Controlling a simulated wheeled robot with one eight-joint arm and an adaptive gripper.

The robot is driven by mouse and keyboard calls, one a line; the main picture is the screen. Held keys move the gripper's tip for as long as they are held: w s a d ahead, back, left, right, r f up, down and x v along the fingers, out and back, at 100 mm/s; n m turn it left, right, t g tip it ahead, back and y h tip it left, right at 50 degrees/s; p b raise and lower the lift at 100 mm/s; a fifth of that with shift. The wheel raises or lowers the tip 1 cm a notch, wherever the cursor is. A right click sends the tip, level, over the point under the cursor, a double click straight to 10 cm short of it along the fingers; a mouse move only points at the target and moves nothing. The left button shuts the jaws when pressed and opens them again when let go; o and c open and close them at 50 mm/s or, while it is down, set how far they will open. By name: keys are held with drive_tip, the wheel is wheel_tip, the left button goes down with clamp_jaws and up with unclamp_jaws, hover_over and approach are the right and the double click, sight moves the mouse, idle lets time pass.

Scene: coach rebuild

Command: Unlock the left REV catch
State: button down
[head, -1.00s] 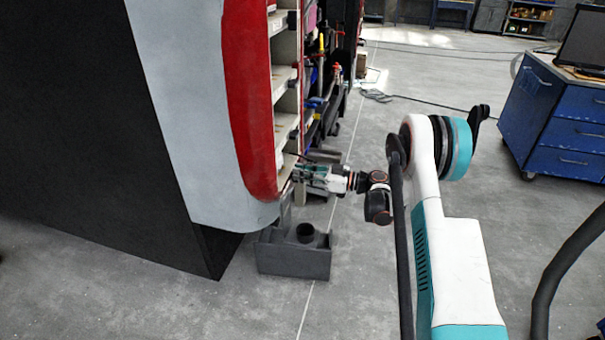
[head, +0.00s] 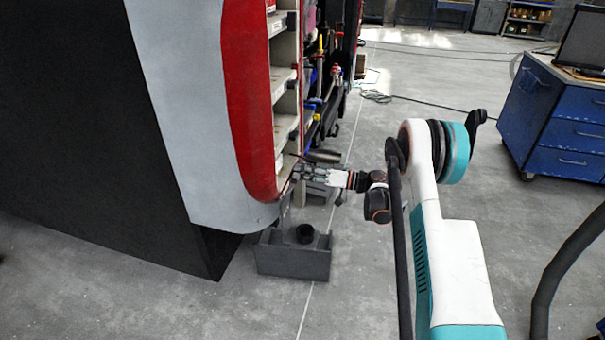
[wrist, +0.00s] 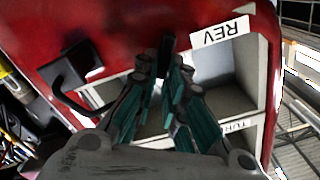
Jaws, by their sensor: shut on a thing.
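In the wrist view a red panel (wrist: 110,42) carries a white label reading REV (wrist: 220,32), seen upside down. My gripper (wrist: 167,75) reaches up to the panel left of the label, its teal-padded fingers close together. A small dark piece (wrist: 167,44), which looks like the catch, stands at the fingertips, and the gripper is shut on it. The fingers hide its lower part. In the head view my gripper (head: 302,172) is at the lower edge of the coach's red side (head: 245,95); the catch is too small to make out there.
A black handle (wrist: 68,82) sits left of my fingers in the wrist view. Open pale compartments (wrist: 225,100) lie to their right. In the head view a grey bin (head: 290,262) stands on the floor below my gripper.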

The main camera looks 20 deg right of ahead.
drive_tip(key=m, duration=0.5)
drive_tip(key=shift+w+d+f+m, duration=0.2)
drive_tip(key=shift+w+f+m, duration=0.1)
drive_tip(key=shift+f, duration=0.05)
drive_tip(key=m, duration=0.2)
drive_tip(key=f+m, duration=0.1)
drive_tip(key=m, duration=0.2)
drive_tip(key=shift+w, duration=0.1)
drive_tip(key=shift+m, duration=0.4)
drive_tip(key=c, duration=1.7)
unclamp_jaws()
drive_tip(key=shift+o, duration=0.2)
drive_tip(key=v, duration=1.2)
